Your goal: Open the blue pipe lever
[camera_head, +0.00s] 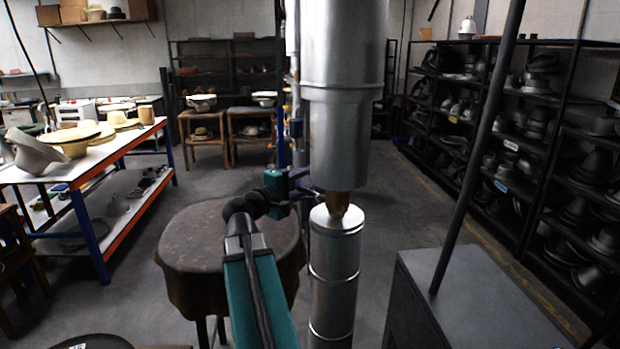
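A narrow vertical blue pipe (281,95) stands behind the large metal cylinder, left of centre. A small blue part (296,128) on the pipework beside it may be the lever, but it is too small and dark to be sure. My teal and black arm reaches forward from the bottom centre. My gripper (306,192) is in front of and below that blue part, close to the pipework in the picture. Its fingers are small and dark, and I cannot tell whether they are open or touching anything.
A large silver cylinder (342,70) hangs above a lower metal column (334,265), right of my gripper. A round brown-covered table (200,225) is left of my arm. A grey cabinet (480,300) is at right. Hat-mould shelves (530,150) line the right wall.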

